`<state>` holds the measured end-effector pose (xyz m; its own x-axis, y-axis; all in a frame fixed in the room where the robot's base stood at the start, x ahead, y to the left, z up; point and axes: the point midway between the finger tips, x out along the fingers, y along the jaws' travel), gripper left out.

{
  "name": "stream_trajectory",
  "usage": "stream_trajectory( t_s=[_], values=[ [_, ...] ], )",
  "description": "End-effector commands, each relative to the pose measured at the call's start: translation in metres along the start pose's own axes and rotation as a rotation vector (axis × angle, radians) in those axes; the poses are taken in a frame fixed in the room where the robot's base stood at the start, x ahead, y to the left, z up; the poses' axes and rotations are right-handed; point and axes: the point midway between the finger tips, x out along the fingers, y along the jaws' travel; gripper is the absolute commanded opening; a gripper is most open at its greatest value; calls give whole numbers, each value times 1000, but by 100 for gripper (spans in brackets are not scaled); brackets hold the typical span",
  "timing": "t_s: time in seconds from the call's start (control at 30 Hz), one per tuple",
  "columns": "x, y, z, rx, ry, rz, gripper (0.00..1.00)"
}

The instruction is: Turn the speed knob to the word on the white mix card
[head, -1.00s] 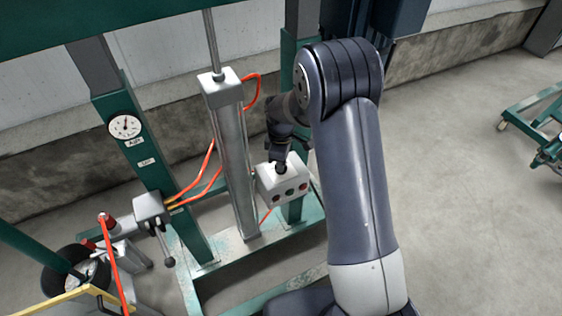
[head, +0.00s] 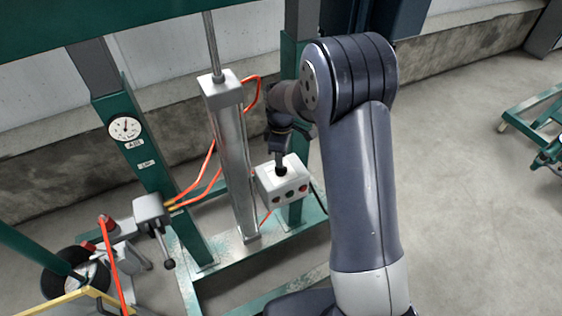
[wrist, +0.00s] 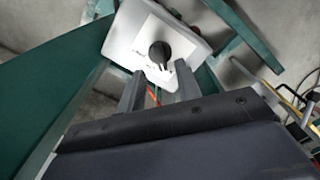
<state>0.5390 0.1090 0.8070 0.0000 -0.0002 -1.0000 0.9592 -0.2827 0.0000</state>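The speed knob (wrist: 160,53) is a round black knob on the top face of a white control box (wrist: 131,38). Small dark lettering beside it is too small to read. My gripper (wrist: 159,71) is open. Its two grey fingers point at the knob, one toward each side, and seem short of closing on it. In the head view my gripper (head: 281,152) is just above the box. I cannot make out a white mix card in either view.
The box sits by a green frame post (head: 295,215). A steel cylinder (head: 232,160) with orange hoses stands to its left. A round gauge (head: 125,129) is above small labels on the left post. A grey lever valve (head: 152,210) is lower left.

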Motion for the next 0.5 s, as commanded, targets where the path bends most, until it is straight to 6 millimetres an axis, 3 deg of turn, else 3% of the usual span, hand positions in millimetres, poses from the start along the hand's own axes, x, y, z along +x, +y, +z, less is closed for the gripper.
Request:
stream_trajectory(
  t_s=[0.2,0.5],
  values=[
    [-44,1,0,0,2,4,33],
    [-65,0,0,0,0,1,33]
  ],
)
